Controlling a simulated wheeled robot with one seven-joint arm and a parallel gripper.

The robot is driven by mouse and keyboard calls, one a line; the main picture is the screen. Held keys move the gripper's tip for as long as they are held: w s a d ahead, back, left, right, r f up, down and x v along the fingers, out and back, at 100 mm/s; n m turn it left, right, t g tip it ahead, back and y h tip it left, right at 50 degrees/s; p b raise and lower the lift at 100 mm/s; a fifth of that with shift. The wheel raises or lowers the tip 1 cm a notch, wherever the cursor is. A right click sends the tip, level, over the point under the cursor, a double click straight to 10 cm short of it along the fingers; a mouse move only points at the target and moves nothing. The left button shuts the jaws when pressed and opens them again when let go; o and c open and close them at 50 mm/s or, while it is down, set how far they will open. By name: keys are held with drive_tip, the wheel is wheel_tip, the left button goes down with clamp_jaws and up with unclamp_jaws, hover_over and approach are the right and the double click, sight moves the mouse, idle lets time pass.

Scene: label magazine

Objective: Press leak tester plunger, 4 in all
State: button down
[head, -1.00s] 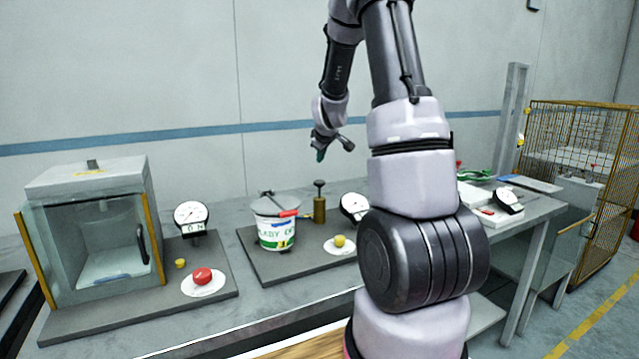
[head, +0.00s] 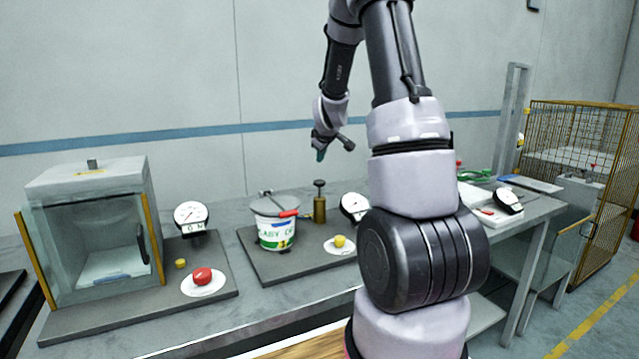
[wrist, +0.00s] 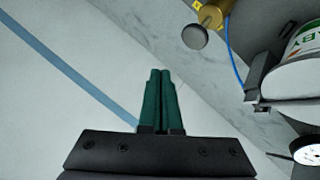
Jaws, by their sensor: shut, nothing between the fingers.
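In the wrist view the knob (wrist: 195,36) and brass body (wrist: 211,13) show at the top, right of the fingers. My gripper (head: 320,155) is above the knob in the head view, apart from it. Its green fingers (wrist: 160,73) are together, with nothing between them. The rod looks extended.
The white pail (head: 275,234) stands left of the plunger, a dial gauge (head: 354,205) to its right and a yellow button (head: 340,241) in front. A glass-walled chamber (head: 95,238), another gauge (head: 190,214) and a red button (head: 202,275) are at left.

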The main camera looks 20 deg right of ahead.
sight(321, 183)
drive_tip(key=shift+r+n+y, duration=0.6)
drive_tip(key=shift+n+y, duration=0.05)
drive_tip(key=shift+n, duration=3.1)
drive_tip(key=shift+r+n+y, duration=0.6)
drive_tip(key=shift+r+n, duration=0.05)
drive_tip(key=shift+n, duration=3.15)
drive_tip(key=shift+r+n+y, duration=0.6)
drive_tip(key=shift+n+y, duration=0.05)
drive_tip(key=shift+n, duration=3.1)
drive_tip(key=shift+f, duration=4.4)
drive_tip(key=shift+f, duration=0.15)
drive_tip(key=shift+f, duration=0.25)
